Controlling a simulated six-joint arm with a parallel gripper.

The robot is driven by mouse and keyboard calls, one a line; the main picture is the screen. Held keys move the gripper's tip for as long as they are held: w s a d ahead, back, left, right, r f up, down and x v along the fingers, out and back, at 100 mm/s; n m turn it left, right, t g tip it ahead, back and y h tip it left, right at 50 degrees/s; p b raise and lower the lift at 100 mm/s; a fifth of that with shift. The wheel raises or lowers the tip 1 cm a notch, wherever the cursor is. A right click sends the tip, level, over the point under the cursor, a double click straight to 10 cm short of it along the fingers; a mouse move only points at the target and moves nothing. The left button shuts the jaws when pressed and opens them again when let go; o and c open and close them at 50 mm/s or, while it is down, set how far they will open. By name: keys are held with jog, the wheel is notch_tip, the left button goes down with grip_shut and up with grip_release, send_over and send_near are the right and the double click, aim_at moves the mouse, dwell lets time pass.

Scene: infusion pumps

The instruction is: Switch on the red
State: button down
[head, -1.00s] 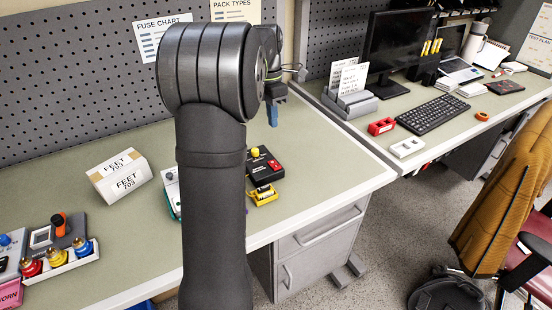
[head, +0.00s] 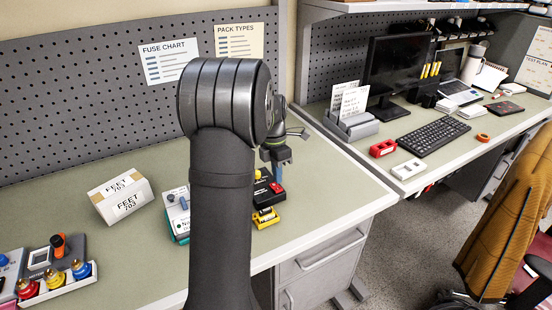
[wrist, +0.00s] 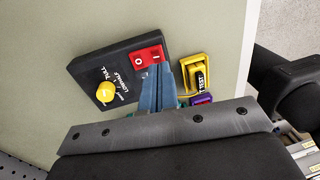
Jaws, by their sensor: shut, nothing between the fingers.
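A black device (head: 262,192) with a yellow knob and a red rocker switch (head: 277,187) lies near the bench's front edge, partly behind my arm. In the wrist view the black device (wrist: 120,72) shows its yellow knob (wrist: 106,92) and the red rocker (wrist: 149,56) marked O and I. My gripper (wrist: 160,72) has its blue fingers together, with nothing between them. The fingertips are right at the I end of the rocker; I cannot tell whether they touch it. In the head view my gripper (head: 281,170) is just above the switch.
A yellow holder (wrist: 193,72) with a dark battery marked TEST sits beside the black device. A white and teal device (head: 177,212) stands to its left, partly hidden by my arm. A white box (head: 121,197) labelled FEET 703 stands farther left. The bench's front edge is close.

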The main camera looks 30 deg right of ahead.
aim_at(278, 189)
jog(key=shift+s+f, duration=0.2)
jog(key=shift+f, duration=1.15)
jog(key=shift+f+t, duration=0.2)
jog(key=shift+t, duration=0.1)
jog(key=shift+w, duration=0.1)
jog(key=shift+w+r, duration=0.25)
jog(key=shift+w, duration=0.35)
notch_tip(278, 189, up, 14)
jog(key=s, duration=0.2)
jog(key=shift+f, duration=0.1)
